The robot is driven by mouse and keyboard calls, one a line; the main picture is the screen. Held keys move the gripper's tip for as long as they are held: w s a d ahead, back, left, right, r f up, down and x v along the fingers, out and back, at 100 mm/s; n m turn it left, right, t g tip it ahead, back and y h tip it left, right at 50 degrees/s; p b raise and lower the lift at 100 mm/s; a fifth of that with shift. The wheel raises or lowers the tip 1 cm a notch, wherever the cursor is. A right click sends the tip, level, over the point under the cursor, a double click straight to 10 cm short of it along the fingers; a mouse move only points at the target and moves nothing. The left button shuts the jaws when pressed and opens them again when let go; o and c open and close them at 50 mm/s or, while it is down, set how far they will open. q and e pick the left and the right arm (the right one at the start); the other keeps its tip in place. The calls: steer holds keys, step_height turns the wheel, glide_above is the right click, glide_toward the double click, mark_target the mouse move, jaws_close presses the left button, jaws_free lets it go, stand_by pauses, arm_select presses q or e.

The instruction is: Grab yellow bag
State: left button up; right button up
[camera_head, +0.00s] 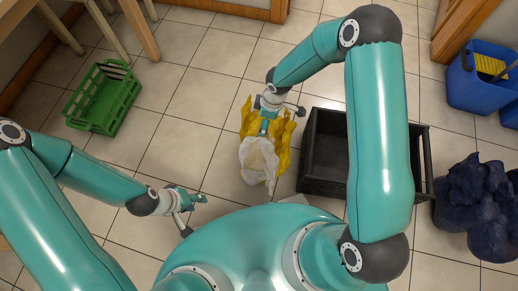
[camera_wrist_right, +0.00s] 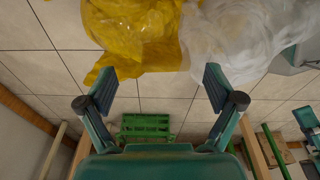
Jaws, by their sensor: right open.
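The yellow bag (camera_head: 283,155) lies crumpled on the tiled floor in the middle of the head view, with a white bag (camera_head: 257,160) against its lower left side. My right gripper (camera_head: 268,126) is over the bags in the head view. In the right wrist view the yellow bag (camera_wrist_right: 135,32) fills the top left and the white bag (camera_wrist_right: 232,38) the top right. There, my right gripper (camera_wrist_right: 160,86) is open, with nothing between its fingers; the bags are beyond the fingertips. My left gripper (camera_head: 196,212) has its fingers spread and is empty, left of the bags.
A dark open cart (camera_head: 325,185) stands just right of the bags. A green crate (camera_head: 103,98) is at the upper left, near wooden legs. A blue bin (camera_head: 475,85) and a dark blue bag (camera_head: 478,205) are at the right. Floor left of the bags is clear.

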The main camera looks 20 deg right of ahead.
steer(key=f, duration=0.1)
steer(key=a+f+b, duration=0.1)
steer(key=f, duration=0.1)
steer(key=f+b, duration=0.1)
steer(key=f, duration=0.1)
steer(key=shift+w+a, duration=0.15)
steer(key=shift+a, duration=0.15)
jaws_close()
